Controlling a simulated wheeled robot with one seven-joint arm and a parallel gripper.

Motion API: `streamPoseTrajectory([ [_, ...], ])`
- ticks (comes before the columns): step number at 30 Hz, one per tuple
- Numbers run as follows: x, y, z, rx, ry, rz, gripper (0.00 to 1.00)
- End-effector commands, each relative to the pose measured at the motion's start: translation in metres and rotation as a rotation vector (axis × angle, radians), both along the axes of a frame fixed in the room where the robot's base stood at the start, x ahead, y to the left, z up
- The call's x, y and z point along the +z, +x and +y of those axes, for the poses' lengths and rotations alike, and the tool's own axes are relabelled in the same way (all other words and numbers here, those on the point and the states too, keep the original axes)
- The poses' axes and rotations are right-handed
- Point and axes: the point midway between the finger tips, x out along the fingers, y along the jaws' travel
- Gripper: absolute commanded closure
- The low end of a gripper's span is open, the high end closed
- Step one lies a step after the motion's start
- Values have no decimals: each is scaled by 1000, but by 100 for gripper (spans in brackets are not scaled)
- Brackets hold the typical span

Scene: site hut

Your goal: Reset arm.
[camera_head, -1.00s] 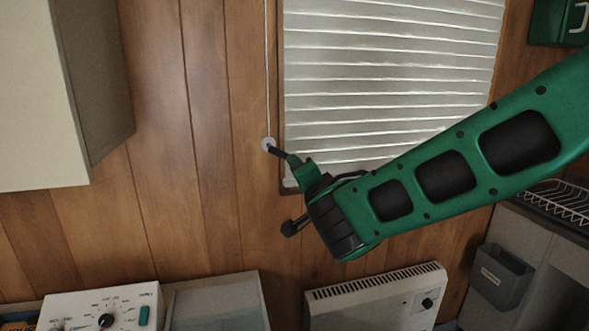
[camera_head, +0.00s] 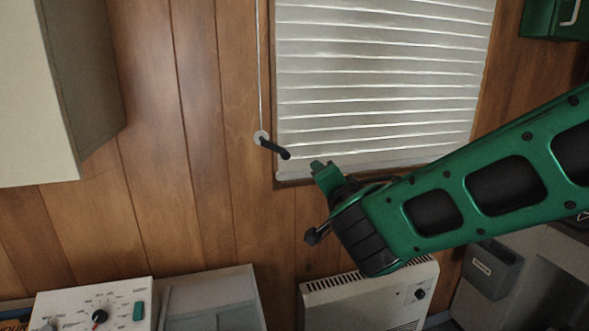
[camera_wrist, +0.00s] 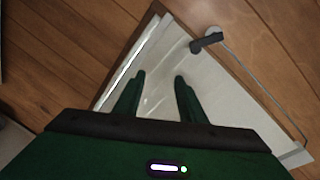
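My green gripper (camera_head: 322,172) is in front of the lower left part of the window blind in the head view, right of a black crank handle (camera_head: 274,148) and apart from it. In the wrist view my gripper (camera_wrist: 159,76) shows two green fingers spread apart with nothing between them. The crank handle also shows there (camera_wrist: 206,43), ahead and to the right of the fingers. It sits on a round white disc (camera_head: 261,137) on the wall, where a cord comes down. My arm reaches in from the right.
A pleated white blind (camera_head: 380,90) covers the window. A pale cabinet (camera_head: 40,100) hangs at the left. Below stand a control box (camera_head: 95,305) and a white heater (camera_head: 365,300). A grey bin (camera_head: 492,268) is at the lower right.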

Motion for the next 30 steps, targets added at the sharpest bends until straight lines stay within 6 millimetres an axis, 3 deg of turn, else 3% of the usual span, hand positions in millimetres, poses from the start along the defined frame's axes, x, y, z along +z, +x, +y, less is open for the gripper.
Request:
streamPoseTrajectory([
  [1,-5,4,-31,-58,-45,35,63],
  [4,-24,3,-94,-166,-156,143,63],
  [8,-51,-14,-173,-278,-288,317,63],
  [12,-81,-55,-250,-347,-405,543,63],
  [14,-94,-79,-278,-355,-445,649,63],
  [18,-123,-149,-330,-313,-505,914,63],
  [23,-147,-241,-355,-146,-513,1185,63],
  [27,-156,-307,-352,48,-483,1328,63],
  [30,-158,-339,-345,167,-462,1377,63],
])
